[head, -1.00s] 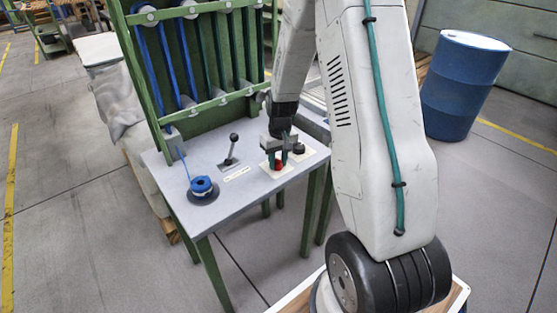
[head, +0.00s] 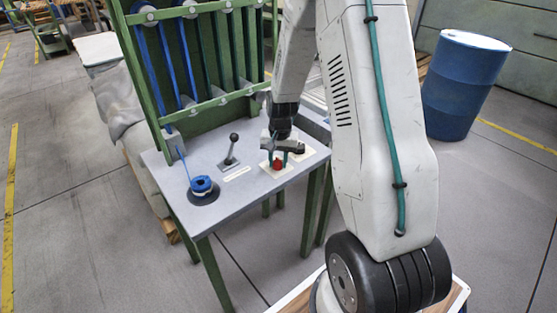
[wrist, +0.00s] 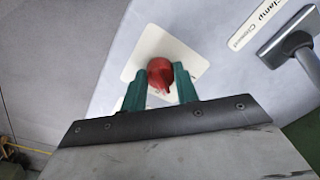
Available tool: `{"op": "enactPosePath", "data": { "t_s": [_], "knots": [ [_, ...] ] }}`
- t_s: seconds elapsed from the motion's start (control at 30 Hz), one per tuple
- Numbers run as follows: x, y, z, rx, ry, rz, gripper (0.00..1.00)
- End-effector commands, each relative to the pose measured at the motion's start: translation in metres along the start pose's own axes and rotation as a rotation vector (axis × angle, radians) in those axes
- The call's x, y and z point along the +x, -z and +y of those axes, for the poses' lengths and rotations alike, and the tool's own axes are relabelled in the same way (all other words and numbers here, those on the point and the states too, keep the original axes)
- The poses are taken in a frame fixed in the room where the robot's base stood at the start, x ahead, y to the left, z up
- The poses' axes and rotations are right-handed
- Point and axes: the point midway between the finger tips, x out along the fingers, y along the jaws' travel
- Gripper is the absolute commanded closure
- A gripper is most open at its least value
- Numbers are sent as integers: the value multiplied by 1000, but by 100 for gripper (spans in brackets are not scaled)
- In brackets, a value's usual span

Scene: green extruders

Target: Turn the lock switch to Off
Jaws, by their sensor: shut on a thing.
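The lock switch is a red knob (head: 277,164) on a cream plate (head: 266,167) near the right end of the grey table. In the wrist view the red knob (wrist: 160,73) sits between the two green fingers, its narrow end pointing toward the gripper body. My gripper (head: 281,156), also in the wrist view (wrist: 161,80), is shut on the knob from above. The plate (wrist: 188,62) looks tilted in the wrist view. The gripper hides part of the plate, and any text on it cannot be read.
A black-balled lever (head: 232,148) with a label stands left of the switch; its grey handle (wrist: 285,42) is close in the wrist view. A blue spool (head: 202,187) sits at the table's left. A green rack (head: 150,95) rises behind. A blue barrel (head: 462,85) stands right.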

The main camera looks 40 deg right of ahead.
Motion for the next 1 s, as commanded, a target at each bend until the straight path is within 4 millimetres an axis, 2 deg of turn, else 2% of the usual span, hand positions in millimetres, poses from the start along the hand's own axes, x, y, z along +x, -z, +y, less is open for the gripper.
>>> {"op": "enactPosePath", "data": {
  "t_s": [0.2,0.5,1.0],
  "knots": [
    [-1,0,-1,190,1,12,93],
    [-1,0,-1,384,2,22,93],
    [-1,0,-1,486,2,27,93]
  ]
}}
